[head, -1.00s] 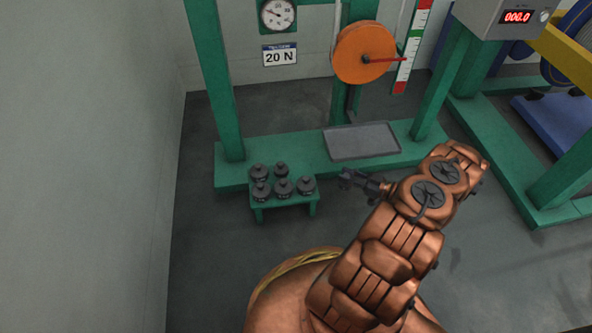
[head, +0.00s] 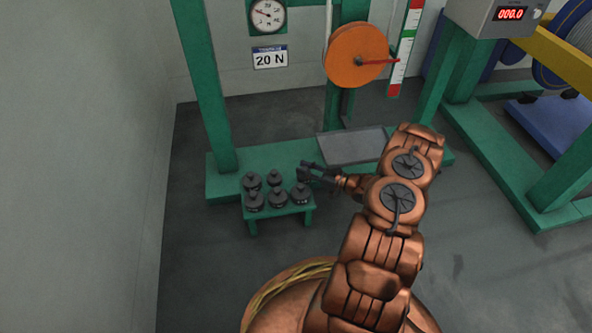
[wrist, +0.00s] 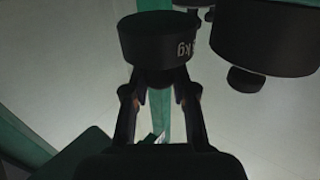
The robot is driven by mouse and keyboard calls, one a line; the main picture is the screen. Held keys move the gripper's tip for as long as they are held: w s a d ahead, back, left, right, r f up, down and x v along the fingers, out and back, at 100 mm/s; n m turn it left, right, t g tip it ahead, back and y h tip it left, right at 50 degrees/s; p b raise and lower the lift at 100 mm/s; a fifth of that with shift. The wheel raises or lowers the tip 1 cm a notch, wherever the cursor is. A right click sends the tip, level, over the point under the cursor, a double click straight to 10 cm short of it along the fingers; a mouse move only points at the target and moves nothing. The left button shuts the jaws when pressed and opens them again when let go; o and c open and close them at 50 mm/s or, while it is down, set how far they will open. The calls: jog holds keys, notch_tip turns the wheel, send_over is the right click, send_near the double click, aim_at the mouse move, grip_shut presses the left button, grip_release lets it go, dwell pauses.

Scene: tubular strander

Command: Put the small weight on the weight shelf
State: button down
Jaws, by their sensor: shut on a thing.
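My gripper (head: 312,172) is at the right rear edge of the small green weight shelf (head: 281,214), above it. In the wrist view, my gripper's fingers (wrist: 160,82) are shut on a small dark weight (wrist: 153,40), a round disc with "kg" lettering on its side. In the head view this weight is small and dark at the fingertips, hard to make out from them. A larger dark weight (wrist: 262,42) is at upper right in the wrist view.
A grey tray (head: 352,145) lies on the green machine base (head: 225,182) behind my arm. A green post (head: 205,90) rises at the left of the base. An orange wheel (head: 356,53) hangs above the tray. Grey floor is open left of the shelf.

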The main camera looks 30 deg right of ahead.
jog(key=b+x, duration=0.1)
jog(key=x, duration=0.2)
jog(key=shift+w+a+f+b, duration=0.2)
jog(key=shift+w+a+b, duration=0.1)
jog(key=shift+s+d+f+b, duration=0.15)
jog(key=shift+f+b, duration=0.3)
jog(key=shift+f, duration=0.2)
jog(key=shift+r, duration=0.1)
jog(key=c, duration=0.9)
grip_release()
jog(key=shift+c, duration=0.2)
